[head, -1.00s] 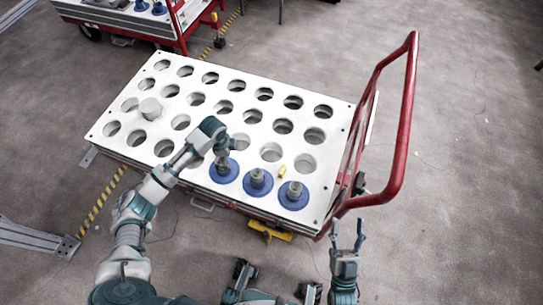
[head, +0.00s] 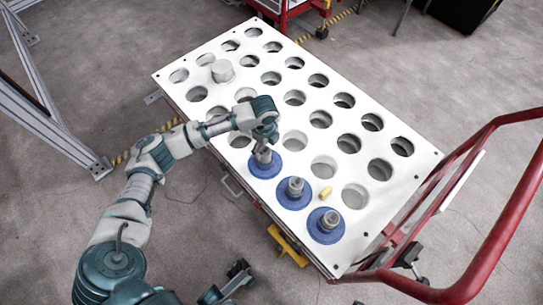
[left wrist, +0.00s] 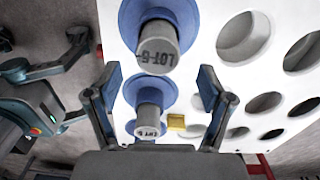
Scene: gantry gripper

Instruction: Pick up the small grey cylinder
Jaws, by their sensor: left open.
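Small grey cylinders stand on blue discs along the near edge of the white board: a middle one (head: 295,187), a right one (head: 328,221), and one under my left gripper (head: 262,150). In the left wrist view a grey cylinder (left wrist: 158,47) with a dark printed label is at top centre. Another labelled cylinder (left wrist: 148,120) shows lower, between the fingers in the picture. My left gripper (left wrist: 160,98) is open, its two fingers spread left and right, with nothing held. In the head view its fingers are too small to make out beside the left cylinder. My right gripper does not show.
The white board (head: 400,190) has rows of round holes. A small yellow piece (head: 325,193) lies between the middle and right discs. A red handle (head: 500,235) rises at the right.

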